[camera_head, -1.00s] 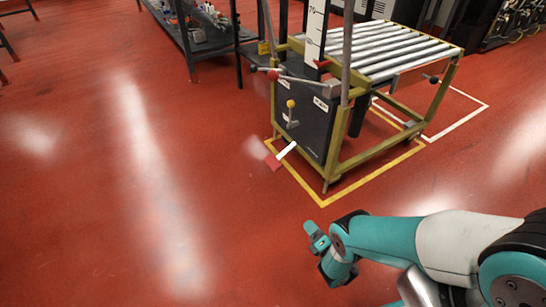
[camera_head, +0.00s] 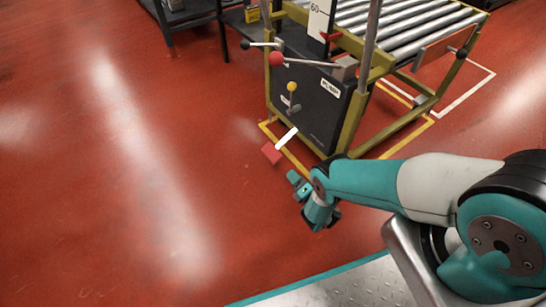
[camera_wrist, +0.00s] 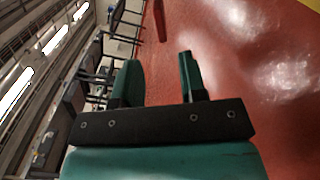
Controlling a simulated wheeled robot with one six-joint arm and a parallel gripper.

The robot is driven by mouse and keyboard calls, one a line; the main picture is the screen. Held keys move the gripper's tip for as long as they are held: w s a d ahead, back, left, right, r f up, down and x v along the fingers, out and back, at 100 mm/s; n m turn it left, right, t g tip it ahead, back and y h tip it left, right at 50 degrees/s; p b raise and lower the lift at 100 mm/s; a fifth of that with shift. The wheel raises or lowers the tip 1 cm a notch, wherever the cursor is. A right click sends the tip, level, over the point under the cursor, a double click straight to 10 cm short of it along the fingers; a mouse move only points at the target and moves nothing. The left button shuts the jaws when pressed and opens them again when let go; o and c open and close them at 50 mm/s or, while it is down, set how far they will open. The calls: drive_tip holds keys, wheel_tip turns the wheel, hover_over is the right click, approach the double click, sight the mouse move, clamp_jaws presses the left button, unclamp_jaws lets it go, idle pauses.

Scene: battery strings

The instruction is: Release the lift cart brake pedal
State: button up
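The lift cart (camera_head: 312,105) stands ahead with a dark box front, a yellow frame and a roller top. Its brake pedal (camera_head: 271,152) is a red plate on a white bar, sticking out low at the cart's near left side, close above the floor. My gripper (camera_head: 298,184) is below and slightly right of the pedal in the head view, apart from it. In the wrist view my gripper (camera_wrist: 158,57) has its two fingers spread with nothing between them. A darker red strip (camera_wrist: 160,20) lies beyond the fingers there; I cannot tell if it is the pedal.
A red-knobbed lever (camera_head: 276,59) and a yellow-knobbed lever (camera_head: 292,87) stick out above the pedal. Yellow floor tape (camera_head: 290,158) runs around the cart. A dark shelf table (camera_head: 205,14) stands at the back. The red floor to the left is clear.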

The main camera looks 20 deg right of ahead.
sight(274, 154)
drive_tip(key=b+x, duration=0.3)
drive_tip(key=b, duration=0.2)
drive_tip(key=b+x, duration=0.4)
drive_tip(key=b, duration=0.1)
drive_tip(key=f+b+x, duration=0.1)
drive_tip(key=b+x, duration=0.3)
drive_tip(key=b, duration=0.1)
drive_tip(key=shift+a, duration=0.1)
drive_tip(key=w+b, duration=0.1)
drive_tip(key=b, duration=0.2)
drive_tip(key=shift+w+a+r, duration=0.1)
drive_tip(key=shift+a, duration=0.1)
drive_tip(key=shift+w+r+b, duration=0.2)
drive_tip(key=shift+r+b, duration=0.05)
drive_tip(key=shift+b, duration=0.4)
drive_tip(key=shift+r, duration=0.1)
clamp_jaws()
